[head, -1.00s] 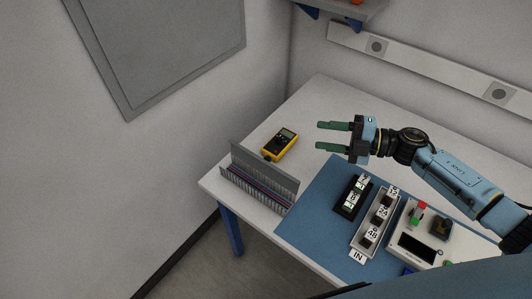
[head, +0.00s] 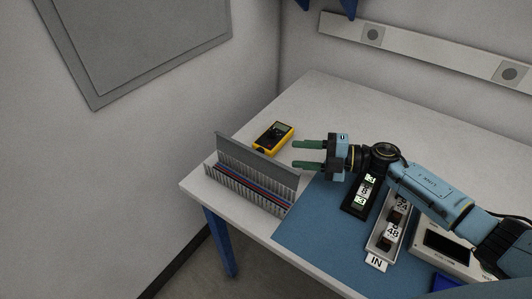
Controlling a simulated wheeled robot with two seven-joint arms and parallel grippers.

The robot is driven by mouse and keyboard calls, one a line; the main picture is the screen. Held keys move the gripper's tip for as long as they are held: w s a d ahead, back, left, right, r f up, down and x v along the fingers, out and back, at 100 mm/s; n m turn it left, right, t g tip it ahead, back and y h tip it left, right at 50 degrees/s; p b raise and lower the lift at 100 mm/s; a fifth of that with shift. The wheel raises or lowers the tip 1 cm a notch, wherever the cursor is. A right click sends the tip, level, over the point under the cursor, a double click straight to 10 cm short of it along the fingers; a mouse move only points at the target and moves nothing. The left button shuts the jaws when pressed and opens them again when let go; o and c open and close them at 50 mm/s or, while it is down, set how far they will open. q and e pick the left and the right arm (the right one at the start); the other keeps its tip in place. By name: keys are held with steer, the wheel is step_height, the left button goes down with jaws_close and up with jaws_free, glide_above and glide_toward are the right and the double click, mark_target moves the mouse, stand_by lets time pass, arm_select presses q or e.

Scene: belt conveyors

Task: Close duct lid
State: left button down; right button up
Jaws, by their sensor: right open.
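The grey slotted wiring duct (head: 245,186) stands at the left end of the table, with red and blue wires lying inside it. Its grey lid (head: 256,159) stands up along the duct's far side, so the duct is open on top. My right gripper (head: 308,155) is open and empty, its green fingers pointing left above the table, to the right of the lid and apart from it. My left gripper is not in view.
A yellow multimeter (head: 274,137) lies behind the lid, close to my right gripper's fingers. A blue mat (head: 310,226) holds a black module (head: 359,195), a terminal strip with an IN label (head: 376,262) and a white device (head: 447,246). The table's back is clear.

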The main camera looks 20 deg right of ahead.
mark_target(258, 157)
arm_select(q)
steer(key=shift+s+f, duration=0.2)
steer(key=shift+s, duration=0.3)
arm_select(e)
steer(key=x, duration=0.9)
steer(key=shift+w+a+f, duration=0.1)
steer(key=shift+w+a, duration=0.05)
steer(key=shift+a, duration=0.15)
steer(key=shift+c, duration=0.3)
